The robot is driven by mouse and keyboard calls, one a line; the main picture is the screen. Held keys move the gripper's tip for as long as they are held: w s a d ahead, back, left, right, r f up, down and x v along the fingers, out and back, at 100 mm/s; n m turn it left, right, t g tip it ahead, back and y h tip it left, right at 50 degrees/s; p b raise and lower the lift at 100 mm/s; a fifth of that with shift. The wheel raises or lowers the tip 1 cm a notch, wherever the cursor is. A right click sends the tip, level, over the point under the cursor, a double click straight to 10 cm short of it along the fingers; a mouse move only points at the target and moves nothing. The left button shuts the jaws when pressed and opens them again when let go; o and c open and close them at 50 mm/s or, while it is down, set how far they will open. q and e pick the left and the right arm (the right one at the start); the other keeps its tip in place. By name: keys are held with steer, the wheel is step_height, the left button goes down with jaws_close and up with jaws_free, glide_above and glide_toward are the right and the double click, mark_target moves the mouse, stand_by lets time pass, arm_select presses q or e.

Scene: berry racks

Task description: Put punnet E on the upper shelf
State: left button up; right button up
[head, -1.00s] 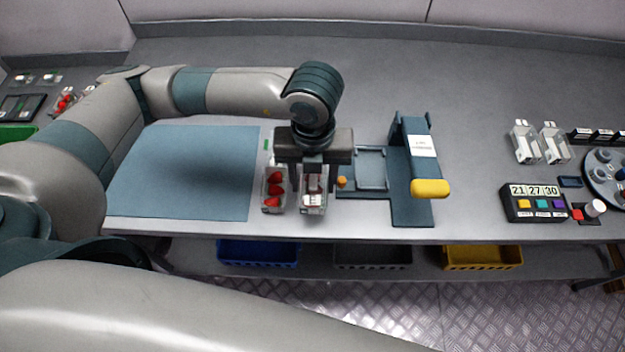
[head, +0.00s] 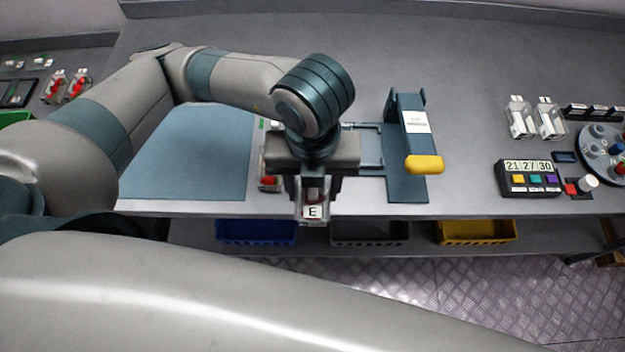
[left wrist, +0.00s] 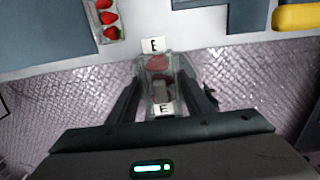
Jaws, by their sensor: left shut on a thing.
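Punnet E (head: 312,212) is a small clear box with red berries and a white tag lettered E. My left gripper (head: 313,190) is shut on it and holds it at the table's front edge in the head view. In the left wrist view punnet E (left wrist: 157,78) sits between the two fingers of my left gripper (left wrist: 160,95), with the diamond-plate floor behind it and two E tags showing. I cannot make out an upper shelf for certain in these views. My right gripper is not in view.
Another berry punnet (head: 269,183) stands on the table just left of the gripper, partly hidden. A blue-grey press with a yellow handle (head: 424,165) stands right. Blue (head: 257,232), grey (head: 368,233) and yellow (head: 476,232) bins sit below the table's front edge.

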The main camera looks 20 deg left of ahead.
arm_select(q)
steer(key=shift+w, duration=0.1)
stand_by(0.7)
steer(key=m, duration=0.1)
steer(key=w+a+m, duration=0.1)
steer(key=m, duration=0.3)
steer(key=shift+w+a+f+b, duration=0.2)
steer(key=shift+f+b, duration=0.1)
steer(key=shift+f, duration=0.05)
steer(key=m, duration=0.1)
steer(key=w+a+m, duration=0.1)
steer(key=m, duration=0.3)
steer(key=shift+w+a+f+b, duration=0.2)
steer(key=shift+w+f+b, duration=0.05)
steer(key=shift+w+b, duration=0.05)
steer(key=w+a+m+b, duration=0.1)
steer(key=w+a+m, duration=0.3)
steer(key=m, duration=1)
steer(key=w+a+m+b, duration=0.2)
steer(key=w+a+m, duration=0.3)
steer(key=m, duration=1)
steer(key=shift+w+a+f, duration=0.15)
steer(key=shift+w+f, duration=0.05)
steer(key=shift+w, duration=0.1)
